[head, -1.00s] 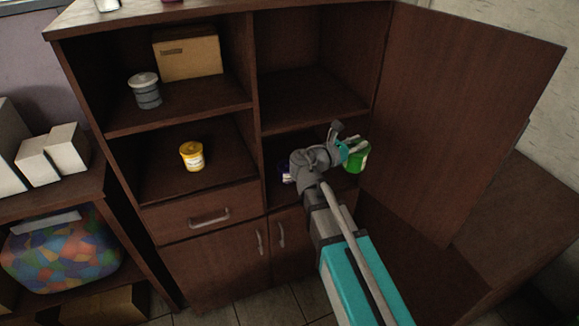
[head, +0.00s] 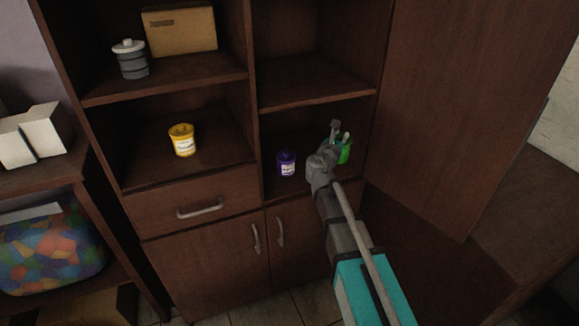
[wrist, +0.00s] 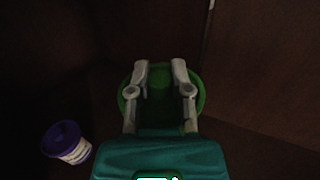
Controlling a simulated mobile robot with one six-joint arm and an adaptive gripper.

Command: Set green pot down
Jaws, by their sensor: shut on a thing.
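The green pot (head: 345,153) is in the lower right compartment of the dark wooden cabinet, at its right side. In the wrist view the green pot (wrist: 161,108) lies between the two fingers of my gripper (wrist: 160,72). My gripper (head: 341,138) is shut on it. My arm partly hides the pot in the head view, so I cannot tell whether its base touches the shelf.
A purple pot (head: 287,163) stands left of the green pot on the same shelf; it also shows in the wrist view (wrist: 67,143). A yellow pot (head: 182,140) stands in the left compartment. An open cabinet door (head: 455,110) is close on the right.

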